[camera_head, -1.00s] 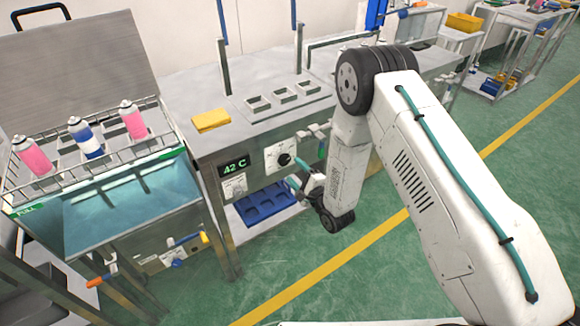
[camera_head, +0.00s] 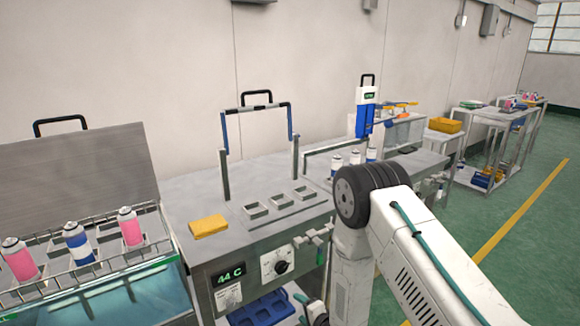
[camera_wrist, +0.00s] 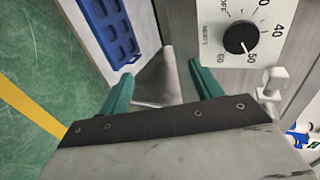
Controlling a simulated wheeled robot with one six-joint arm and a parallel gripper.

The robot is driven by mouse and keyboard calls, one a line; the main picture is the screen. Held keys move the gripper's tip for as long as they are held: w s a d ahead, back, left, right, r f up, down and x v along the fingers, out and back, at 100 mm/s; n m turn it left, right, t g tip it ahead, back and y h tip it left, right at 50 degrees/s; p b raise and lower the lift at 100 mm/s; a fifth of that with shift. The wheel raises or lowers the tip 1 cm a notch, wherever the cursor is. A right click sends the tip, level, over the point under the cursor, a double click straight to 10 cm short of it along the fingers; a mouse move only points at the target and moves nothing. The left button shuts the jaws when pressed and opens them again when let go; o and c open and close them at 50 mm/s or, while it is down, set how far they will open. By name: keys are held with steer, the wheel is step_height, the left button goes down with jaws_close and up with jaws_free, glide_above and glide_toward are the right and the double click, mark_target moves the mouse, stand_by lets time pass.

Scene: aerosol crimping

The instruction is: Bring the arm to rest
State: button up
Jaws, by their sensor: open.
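My gripper (camera_wrist: 160,75) is open in the wrist view, with two green fingers apart and nothing between them. It hangs close to the front of the metal bench, below and left of a white dial plate with a black knob (camera_wrist: 240,38). The knob's pointer is near the 50 mark. In the head view the same knob (camera_head: 281,266) shows on the bench front, beside a display (camera_head: 229,274) reading 44 C. My arm runs down in front of the bench's right part.
A water bath (camera_head: 130,298) with a wire rack holds pink and blue cans (camera_head: 77,243) at left. A blue tray (camera_wrist: 110,28) sits on the lower shelf. Green floor (camera_head: 520,240) is open at right.

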steer(key=s+d+r+n+g+h, duration=0.7)
steer(key=s+d+r+n+g, duration=0.3)
steer(key=d+r, duration=0.55)
steer(key=s+d+r, duration=0.3)
steer(key=s+r, duration=1)
steer(key=r, duration=0.2)
steer(key=s+d+r+n, duration=0.1)
steer(key=s+d+r, duration=0.3)
steer(key=s+r, duration=0.9)
step_height(320, 180, up, 3)
steer(key=shift+s+f, duration=0.2)
steer(key=shift+s, duration=0.05)
